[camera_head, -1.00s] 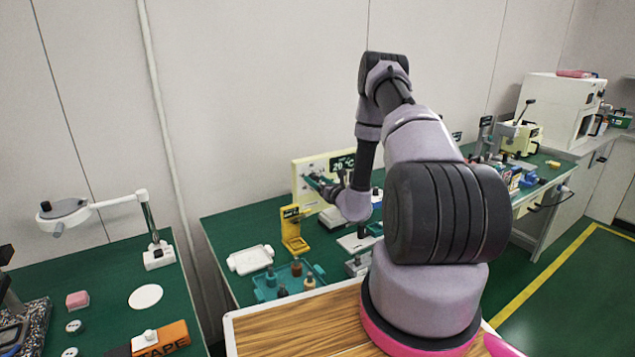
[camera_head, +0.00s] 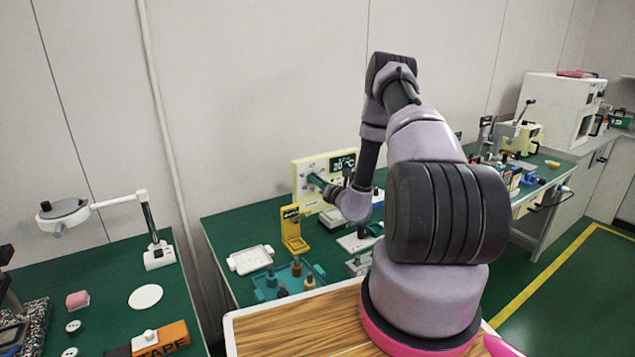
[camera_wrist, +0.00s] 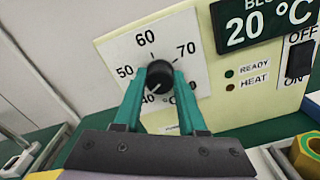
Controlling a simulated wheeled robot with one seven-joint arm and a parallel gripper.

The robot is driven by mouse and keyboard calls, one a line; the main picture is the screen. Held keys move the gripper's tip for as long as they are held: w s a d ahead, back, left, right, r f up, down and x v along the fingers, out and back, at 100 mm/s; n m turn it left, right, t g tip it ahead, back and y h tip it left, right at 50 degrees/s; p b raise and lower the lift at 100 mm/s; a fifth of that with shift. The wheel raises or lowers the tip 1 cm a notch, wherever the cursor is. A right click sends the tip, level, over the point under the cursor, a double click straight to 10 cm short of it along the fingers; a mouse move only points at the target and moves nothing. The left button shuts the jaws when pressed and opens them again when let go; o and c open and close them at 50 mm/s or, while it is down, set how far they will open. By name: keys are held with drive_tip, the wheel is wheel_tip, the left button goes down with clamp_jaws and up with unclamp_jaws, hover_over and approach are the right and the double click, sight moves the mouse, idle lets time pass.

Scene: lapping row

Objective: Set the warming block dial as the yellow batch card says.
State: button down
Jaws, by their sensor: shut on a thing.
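The warming block's cream panel (camera_head: 308,165) stands at the back of the green bench. Its round black dial (camera_wrist: 160,74) has a white scale plate (camera_wrist: 115,48) marked 50, 60 and 70, with lower numbers partly hidden by my fingers. A small white mark on the knob appears to point down and left, toward the low end. My gripper (camera_wrist: 159,84) is shut on the dial, one teal finger on each side; it also reaches the panel in the head view (camera_head: 316,181). The display (camera_wrist: 262,22) reads 20 °C.
A black switch (camera_wrist: 300,58) sits between OFF and ON on the panel's right. The READY and HEAT lamps look dark.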

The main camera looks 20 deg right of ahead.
drive_tip(key=m, duration=2.4)
drive_tip(key=shift+f, duration=0.3)
drive_tip(key=shift+s, duration=0.1)
drive_tip(key=shift+c, duration=2.3)
unclamp_jaws()
drive_tip(key=s+d, duration=0.2)
drive_tip(key=s, duration=0.8)
drive_tip(key=shift+s, duration=0.25)
